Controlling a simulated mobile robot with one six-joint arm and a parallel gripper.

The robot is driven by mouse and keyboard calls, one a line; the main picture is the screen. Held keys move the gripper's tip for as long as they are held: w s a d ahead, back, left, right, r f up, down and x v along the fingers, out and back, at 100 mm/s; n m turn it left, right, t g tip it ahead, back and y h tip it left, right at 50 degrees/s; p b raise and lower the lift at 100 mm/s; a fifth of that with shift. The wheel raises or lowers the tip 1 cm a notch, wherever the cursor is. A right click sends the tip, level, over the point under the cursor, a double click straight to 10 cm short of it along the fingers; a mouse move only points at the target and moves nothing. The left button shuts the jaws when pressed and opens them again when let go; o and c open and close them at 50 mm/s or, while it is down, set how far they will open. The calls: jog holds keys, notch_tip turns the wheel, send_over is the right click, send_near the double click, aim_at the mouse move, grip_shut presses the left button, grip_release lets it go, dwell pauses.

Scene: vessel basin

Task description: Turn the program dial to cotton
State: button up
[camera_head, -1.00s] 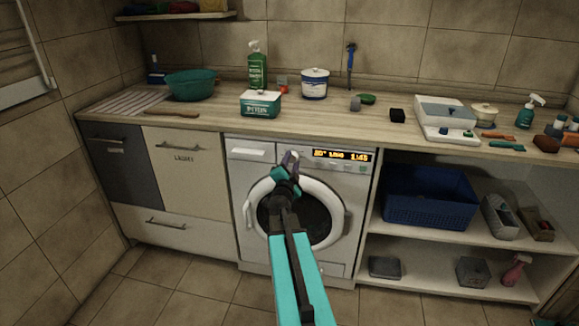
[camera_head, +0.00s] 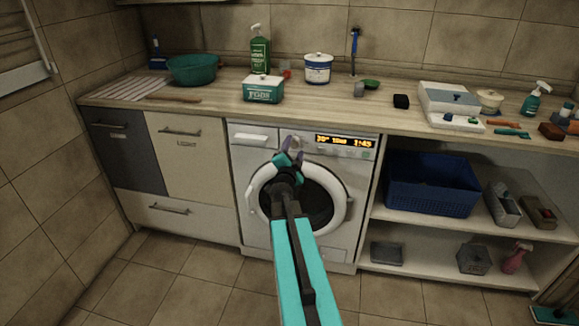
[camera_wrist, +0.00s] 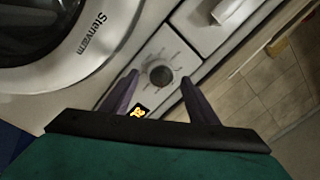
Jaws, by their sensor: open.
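The washing machine (camera_head: 250,170) stands under the counter, with its round door shut. In the wrist view my gripper (camera_wrist: 159,77) is open, with one purple finger on each side of the dial. I cannot tell whether either finger touches it. The display shows orange text ending in 1:45; the program word is too blurred to read surely.
The detergent drawer (camera_head: 254,136) is left of the dial. The counter (camera_head: 210,110) above holds a teal basin (camera_head: 192,69), a green spray bottle (camera_head: 260,50) and a green-and-white box (camera_head: 263,89). Open shelves with a blue basket (camera_head: 432,186) are to the right. The floor in front is clear.

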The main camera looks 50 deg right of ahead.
jog(key=p+v, duration=0.6)
jog(key=v, duration=0.2)
dwell(0.5)
jog(key=p, duration=0.2)
jog(key=shift+s+a+r+p, duration=0.15)
jog(key=shift+s+a+p, duration=0.1)
jog(key=shift+a+p, duration=0.05)
jog(key=shift+p+v, duration=2.15)
jog(key=shift+p, duration=1.3)
